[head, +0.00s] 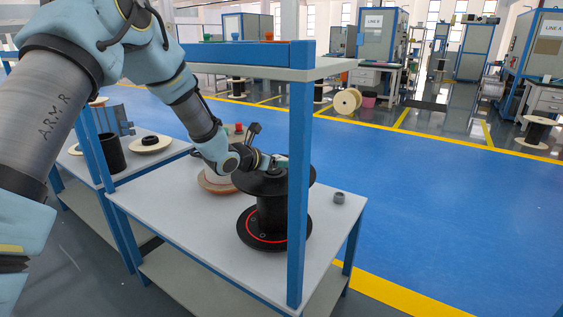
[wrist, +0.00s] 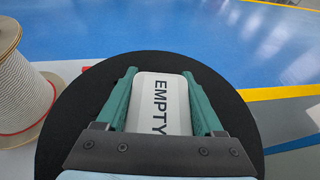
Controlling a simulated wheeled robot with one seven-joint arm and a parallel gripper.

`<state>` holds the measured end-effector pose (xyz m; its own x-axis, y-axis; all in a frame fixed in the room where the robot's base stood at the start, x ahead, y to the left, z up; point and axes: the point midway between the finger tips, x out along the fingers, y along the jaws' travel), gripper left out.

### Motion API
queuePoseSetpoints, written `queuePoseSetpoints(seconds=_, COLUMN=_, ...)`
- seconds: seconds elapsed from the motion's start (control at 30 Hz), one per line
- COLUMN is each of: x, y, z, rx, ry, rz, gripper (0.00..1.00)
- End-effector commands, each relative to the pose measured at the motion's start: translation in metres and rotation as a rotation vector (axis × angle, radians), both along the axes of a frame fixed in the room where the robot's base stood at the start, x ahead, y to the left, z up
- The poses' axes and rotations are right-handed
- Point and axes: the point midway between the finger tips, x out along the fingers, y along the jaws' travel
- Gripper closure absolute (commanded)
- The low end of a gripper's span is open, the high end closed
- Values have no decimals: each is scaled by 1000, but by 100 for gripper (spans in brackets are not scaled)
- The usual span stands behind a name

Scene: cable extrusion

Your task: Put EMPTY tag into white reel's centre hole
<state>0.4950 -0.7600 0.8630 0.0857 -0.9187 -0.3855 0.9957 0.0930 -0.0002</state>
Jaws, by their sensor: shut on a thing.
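The white EMPTY tag (wrist: 160,100) is between the two green fingers of my gripper (wrist: 158,76), which is shut on it. In the head view my gripper (head: 278,162) is over the top flange of the black reel (head: 270,215). Whether the tag's lower end is in the black reel's centre hole is hidden. The white reel (head: 216,183) stands behind and left of the black reel, partly covered by my arm. In the wrist view the white reel's wound side (wrist: 20,88) shows at the left edge. Its centre hole is not visible.
The black reel's wide flange (wrist: 70,120) lies under my gripper. A blue post (head: 298,190) of the table (head: 170,212) stands in front of the black reel. A small grey ring-shaped part (head: 339,197) lies at the right. The table's front left is clear.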

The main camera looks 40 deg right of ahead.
Motion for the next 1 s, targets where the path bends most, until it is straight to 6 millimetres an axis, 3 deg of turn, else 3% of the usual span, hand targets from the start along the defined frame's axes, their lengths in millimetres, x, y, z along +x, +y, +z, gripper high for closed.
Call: queuePoseSetpoints(seconds=1.0, x=-1, y=3, z=-21, rx=17, ry=4, rz=-1, gripper=85)
